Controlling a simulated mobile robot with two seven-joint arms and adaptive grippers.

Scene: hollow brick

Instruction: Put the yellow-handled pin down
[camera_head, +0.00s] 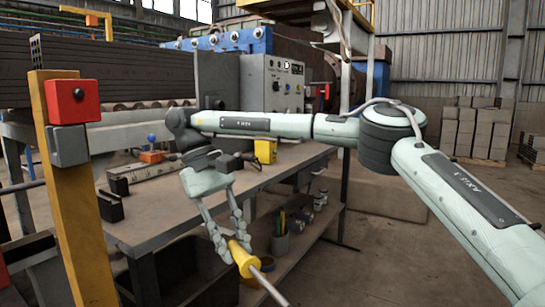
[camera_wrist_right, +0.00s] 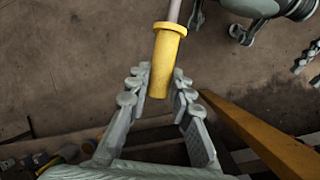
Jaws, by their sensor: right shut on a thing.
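The yellow-handled pin (camera_head: 243,259) has a yellow grip and a grey metal shaft that runs down to the lower right in the head view. My right gripper (camera_head: 231,243) is shut on its yellow handle. It holds the pin in the air, in front of the workbench edge. In the right wrist view the yellow handle (camera_wrist_right: 167,60) lies between the two fingers of my right gripper (camera_wrist_right: 160,85), its shaft leaving at the top edge. My left gripper is not in the head view. Pale grey gripper-like parts of mine are cut off at the wrist view's top right.
The workbench (camera_head: 185,205) carries a yellow cup-like thing (camera_head: 266,150), a blue-knobbed tool (camera_head: 151,150) and dark blocks. Its lower shelf holds a grey cup of pens (camera_head: 280,242) and jars. A yellow post (camera_head: 75,200) with a red box (camera_head: 72,100) stands at left.

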